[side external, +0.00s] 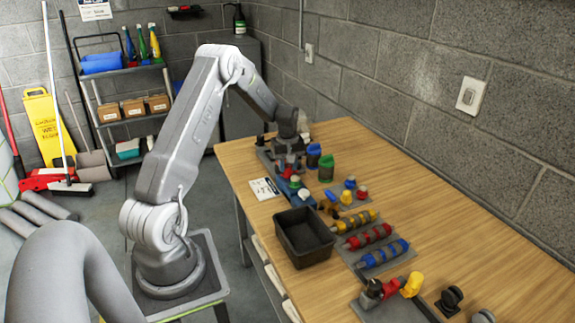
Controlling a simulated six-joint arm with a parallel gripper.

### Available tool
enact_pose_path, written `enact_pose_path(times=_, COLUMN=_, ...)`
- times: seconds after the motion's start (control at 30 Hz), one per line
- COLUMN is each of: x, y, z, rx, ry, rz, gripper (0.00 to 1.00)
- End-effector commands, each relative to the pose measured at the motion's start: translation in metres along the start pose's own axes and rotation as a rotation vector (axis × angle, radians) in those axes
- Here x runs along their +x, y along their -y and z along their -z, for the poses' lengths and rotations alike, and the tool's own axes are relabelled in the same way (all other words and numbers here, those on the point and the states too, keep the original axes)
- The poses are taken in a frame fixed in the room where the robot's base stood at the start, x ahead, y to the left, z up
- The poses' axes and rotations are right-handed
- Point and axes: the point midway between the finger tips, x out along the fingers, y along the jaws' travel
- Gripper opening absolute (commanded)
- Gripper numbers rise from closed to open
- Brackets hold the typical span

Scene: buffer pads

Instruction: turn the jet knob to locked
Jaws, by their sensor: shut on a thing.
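My gripper (288,166) is at the far end of the wooden table, pointing down over a dark strip of small fittings. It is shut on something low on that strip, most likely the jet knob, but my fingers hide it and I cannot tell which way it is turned. A white label card (264,189) lies to the left of the strip.
A black open bin (303,238) stands at the table's left edge. Yellow, red and blue banded cylinders (369,235) lie on a grey plate to its right. Blue and green cups (326,168) stand close right of my gripper. The table's right side (430,210) is clear.

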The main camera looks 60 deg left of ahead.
Motion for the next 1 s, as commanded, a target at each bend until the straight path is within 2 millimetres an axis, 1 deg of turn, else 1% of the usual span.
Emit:
enact_pose_path(times=0.03, x=-0.0002, y=0.0000, z=0.0001, rx=0.000, ry=0.000, rz=0.000, gripper=0.23)
enact_pose_path(times=0.2, x=-0.0003, y=0.0001, z=0.0001, rx=0.000, ry=0.000, rz=0.000, gripper=0.08)
enact_pose_path(times=0.37, x=-0.0003, y=0.0001, z=0.0001, rx=0.007, ry=0.000, rz=0.000, gripper=0.08)
enact_pose_path(times=0.57, x=-0.0004, y=0.0000, z=0.0002, rx=0.062, ry=0.000, rz=0.000, gripper=0.08)
enact_pose_path(times=0.77, x=-0.0005, y=-0.0003, z=0.0003, rx=0.192, ry=0.001, rz=0.000, gripper=0.08)
enact_pose_path(times=1.0, x=-0.0006, y=-0.0007, z=0.0003, rx=0.412, ry=0.001, rz=0.000, gripper=0.08)
